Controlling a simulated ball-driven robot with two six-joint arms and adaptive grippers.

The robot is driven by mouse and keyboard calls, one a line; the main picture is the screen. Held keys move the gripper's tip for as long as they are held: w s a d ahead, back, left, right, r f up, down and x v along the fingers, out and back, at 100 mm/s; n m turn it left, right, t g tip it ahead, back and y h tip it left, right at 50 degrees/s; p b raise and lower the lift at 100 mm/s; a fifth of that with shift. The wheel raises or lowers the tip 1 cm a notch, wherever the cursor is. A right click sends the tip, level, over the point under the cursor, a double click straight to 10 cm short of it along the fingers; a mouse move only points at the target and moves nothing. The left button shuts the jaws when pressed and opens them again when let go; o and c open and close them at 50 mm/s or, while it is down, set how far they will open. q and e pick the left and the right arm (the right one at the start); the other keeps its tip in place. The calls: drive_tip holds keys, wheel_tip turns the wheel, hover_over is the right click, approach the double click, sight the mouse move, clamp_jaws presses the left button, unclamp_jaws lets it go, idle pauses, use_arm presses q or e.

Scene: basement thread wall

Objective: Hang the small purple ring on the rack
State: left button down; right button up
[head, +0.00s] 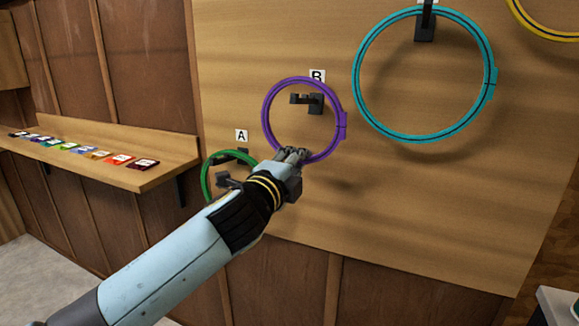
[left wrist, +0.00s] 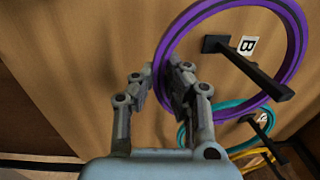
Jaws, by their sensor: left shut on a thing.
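The small purple ring (head: 341,124) is in front of the wooden board rack (head: 420,210), around the black peg B (head: 316,103) in outline. My left gripper (head: 291,155) is shut on the ring's lower edge in the head view. In the left wrist view the ring (left wrist: 297,42) is at the upper right, with the left gripper's fingers (left wrist: 170,78) at its left edge. There peg B (left wrist: 255,72) starts inside the ring's outline and its tip overlaps the rim in front, so it seems to pass through. I cannot tell whether the ring touches the peg. My right gripper is not in view.
A green ring (head: 206,178) hangs by label A (head: 242,135), close beside my left gripper. A larger teal ring (head: 357,82) hangs on a peg at upper right, and a yellow ring (head: 540,30) is beyond. A shelf (head: 160,175) with colored cards is at left.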

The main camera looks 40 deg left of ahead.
use_arm(q)
drive_tip(key=w+f+b, duration=0.1)
drive_tip(key=w, duration=0.1)
drive_tip(key=w+a+f+b, duration=0.1)
drive_tip(key=w+f+b, duration=0.1)
idle(0.3)
idle(0.4)
drive_tip(key=c, duration=1.2)
unclamp_jaws()
drive_tip(key=v, duration=0.9)
